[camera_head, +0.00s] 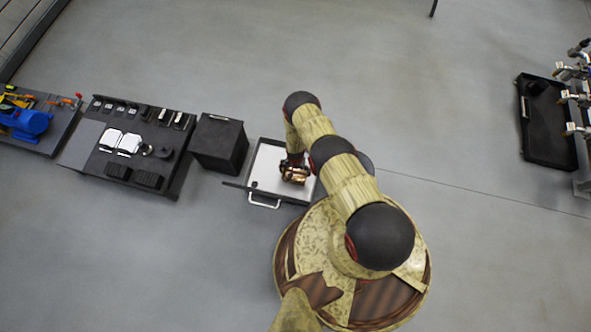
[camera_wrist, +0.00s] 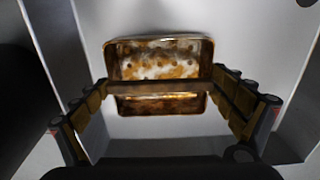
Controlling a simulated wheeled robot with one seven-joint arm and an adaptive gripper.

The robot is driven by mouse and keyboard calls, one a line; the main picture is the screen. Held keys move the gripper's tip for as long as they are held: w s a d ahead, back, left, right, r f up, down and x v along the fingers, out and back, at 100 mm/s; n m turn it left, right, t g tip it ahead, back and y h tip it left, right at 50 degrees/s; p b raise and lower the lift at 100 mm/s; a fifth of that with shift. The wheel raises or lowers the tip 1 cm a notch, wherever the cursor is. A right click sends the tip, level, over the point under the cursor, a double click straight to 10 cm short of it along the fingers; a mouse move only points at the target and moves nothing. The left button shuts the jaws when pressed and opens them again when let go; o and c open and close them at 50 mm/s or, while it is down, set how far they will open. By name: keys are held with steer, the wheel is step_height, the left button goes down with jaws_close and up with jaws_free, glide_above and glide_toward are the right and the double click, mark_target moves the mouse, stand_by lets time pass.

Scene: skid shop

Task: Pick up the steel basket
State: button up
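The steel basket (camera_wrist: 158,104) is a small rectangular basket with a brown, coppery, blotched look and a bar-like handle across its middle. In the wrist view it sits in the centre on a pale surface. In the head view a coppery piece (camera_head: 297,174) shows on a white tray (camera_head: 268,166), partly hidden by my arm. My gripper (camera_wrist: 160,86) is open, with one finger on each side of the basket and the tips near the ends of the handle. I cannot tell whether the fingers touch it.
The white drawer-like tray has a handle (camera_head: 264,204) at its front. A black box (camera_head: 219,143) stands just left of it, then a dark bench (camera_head: 100,143) with small parts. A black tray (camera_head: 546,125) lies far right. Open grey floor (camera_head: 430,90) spreads behind.

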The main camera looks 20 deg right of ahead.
mark_target(296, 172)
steer(key=c, duration=0.6)
steer(key=shift+c, duration=0.4)
steer(key=shift+r, duration=0.1)
step_height(296, 172, up, 18)
steer(key=p, duration=0.9)
steer(key=shift+p, duration=0.4)
